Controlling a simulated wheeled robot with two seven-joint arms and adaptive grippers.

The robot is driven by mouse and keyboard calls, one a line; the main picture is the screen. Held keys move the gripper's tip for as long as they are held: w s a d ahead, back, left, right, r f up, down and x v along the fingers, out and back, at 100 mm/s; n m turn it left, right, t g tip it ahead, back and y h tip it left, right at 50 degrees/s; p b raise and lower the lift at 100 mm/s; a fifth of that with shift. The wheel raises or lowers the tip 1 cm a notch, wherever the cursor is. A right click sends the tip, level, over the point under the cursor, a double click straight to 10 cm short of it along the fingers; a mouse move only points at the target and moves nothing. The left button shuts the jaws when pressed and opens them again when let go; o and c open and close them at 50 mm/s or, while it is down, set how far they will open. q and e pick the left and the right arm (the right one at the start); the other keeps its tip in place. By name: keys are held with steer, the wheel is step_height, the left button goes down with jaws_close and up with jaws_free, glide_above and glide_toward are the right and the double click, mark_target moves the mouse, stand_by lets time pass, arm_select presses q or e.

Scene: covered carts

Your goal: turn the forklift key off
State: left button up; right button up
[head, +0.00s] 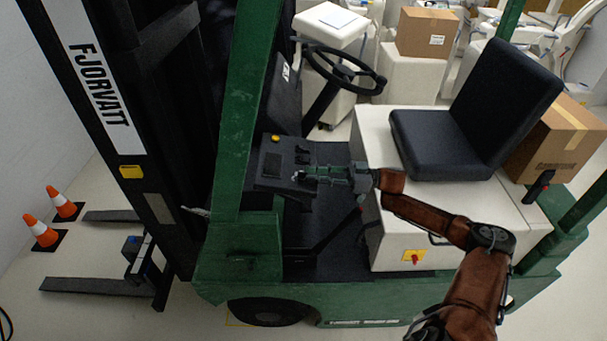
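The forklift (240,264) stands in front of me, with a green frame and a dark mast at the left. Its dark control panel (272,165) is below the steering wheel and carries a yellow button (275,139) and small dark controls. My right gripper (299,175) reaches in from the right, with its fingertips at the panel's right part. The key is too small or hidden behind the fingers to make out. I cannot tell whether the fingers touch or grip anything. My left gripper is not in view.
The black seat (455,140) and white seat base (400,235) are right of the gripper. The steering wheel (345,70) is above it, and a green post (245,110) stands left. A red switch (414,258) is on the base. Cones (42,232) stand far left.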

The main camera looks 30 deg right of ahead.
steer(key=v, duration=0.8)
steer(key=shift+d, duration=0.2)
